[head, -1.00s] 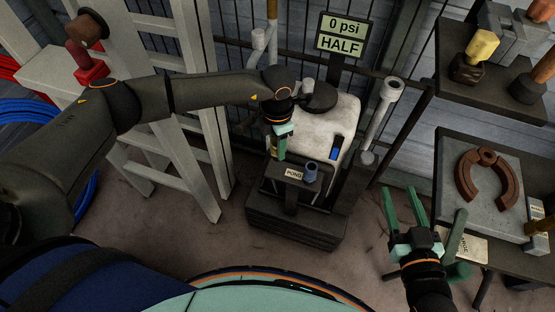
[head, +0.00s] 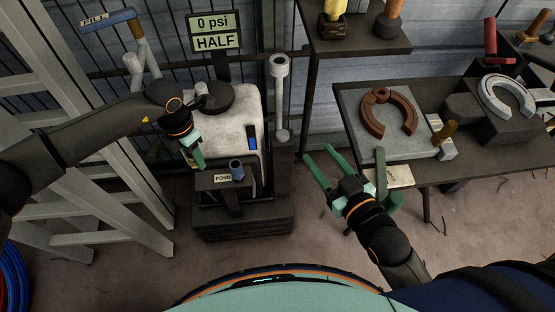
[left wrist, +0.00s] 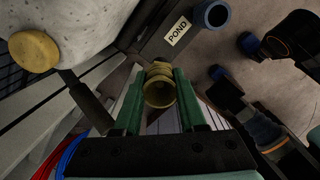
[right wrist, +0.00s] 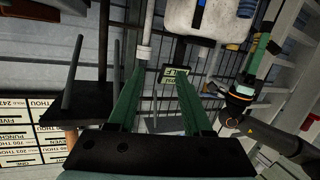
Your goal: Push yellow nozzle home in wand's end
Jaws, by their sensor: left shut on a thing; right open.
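My left gripper (head: 199,160) is beside the white tank, close to the dark block labelled POND (head: 222,180). In the left wrist view, its green fingers (left wrist: 160,85) are shut on a yellow ringed piece with an open round end, the yellow nozzle (left wrist: 160,92). In the head view the nozzle is mostly hidden by the fingers. I cannot surely pick out the wand. A pale upright tube (head: 280,95) with an open ring top stands right of the tank. My right gripper (head: 318,156) is open and empty, right of the tank base.
The white tank (head: 228,120) stands on a dark base (head: 240,222) below a "0 psi HALF" sign (head: 213,32). A blue cup (head: 237,170) is on the POND block. A table with a brown horseshoe (head: 375,118) is at right, a ladder (head: 100,150) at left.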

